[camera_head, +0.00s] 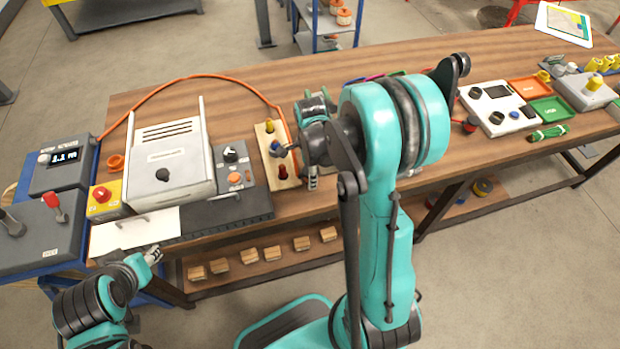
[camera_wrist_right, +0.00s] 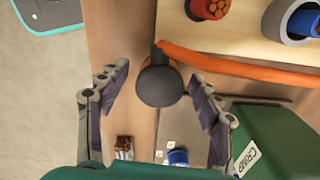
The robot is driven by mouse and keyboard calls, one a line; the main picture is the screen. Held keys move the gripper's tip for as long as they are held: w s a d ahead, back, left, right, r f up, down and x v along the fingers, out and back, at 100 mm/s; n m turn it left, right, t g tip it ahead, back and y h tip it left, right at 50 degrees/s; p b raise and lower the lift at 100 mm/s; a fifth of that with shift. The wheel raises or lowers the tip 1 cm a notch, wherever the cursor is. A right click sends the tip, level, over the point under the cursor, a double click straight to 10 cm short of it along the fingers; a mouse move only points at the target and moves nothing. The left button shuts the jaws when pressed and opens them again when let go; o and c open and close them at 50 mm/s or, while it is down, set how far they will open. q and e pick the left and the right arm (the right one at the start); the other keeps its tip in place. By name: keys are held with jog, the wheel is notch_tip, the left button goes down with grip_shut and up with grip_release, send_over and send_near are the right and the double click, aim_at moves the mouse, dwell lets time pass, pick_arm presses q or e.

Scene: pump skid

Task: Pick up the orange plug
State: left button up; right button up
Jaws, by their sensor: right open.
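In the right wrist view, an orange cable (camera_wrist_right: 235,68) runs in from the right to a dark round plug-like end (camera_wrist_right: 160,86). My right gripper (camera_wrist_right: 159,78) is open, with one finger on each side of this dark end and visible gaps to both. I cannot tell its height above the end.
A wooden board (camera_head: 285,182) with yellow, blue and red connectors lies beside my right gripper. A grey machine (camera_head: 165,160) stands to its left. In the right wrist view, a green block labelled CRIMP (camera_wrist_right: 262,140) sits close to the right finger. A blue cylinder (camera_wrist_right: 178,157) is nearby.

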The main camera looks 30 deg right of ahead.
jog(key=c, duration=1.4)
jog(key=shift+r, duration=0.15)
notch_tip(320, 180, up, 5)
jog(key=shift+s+f+p, duration=0.15)
jog(key=shift+f+p, duration=0.05)
jog(key=shift+p, duration=1)
jog(key=s+d+r+p, duration=0.1)
jog(key=s+r, duration=0.1)
jog(key=s, duration=0.1)
jog(key=s+d+r+p, duration=0.1)
jog(key=s+d+r, duration=0.1)
jog(key=s, duration=0.2)
jog(key=s+d+r+p, duration=0.1)
jog(key=s+d+r, duration=0.1)
jog(key=s, duration=0.1)
jog(key=shift+s+r, duration=0.1)
jog(key=shift+s, duration=0.05)
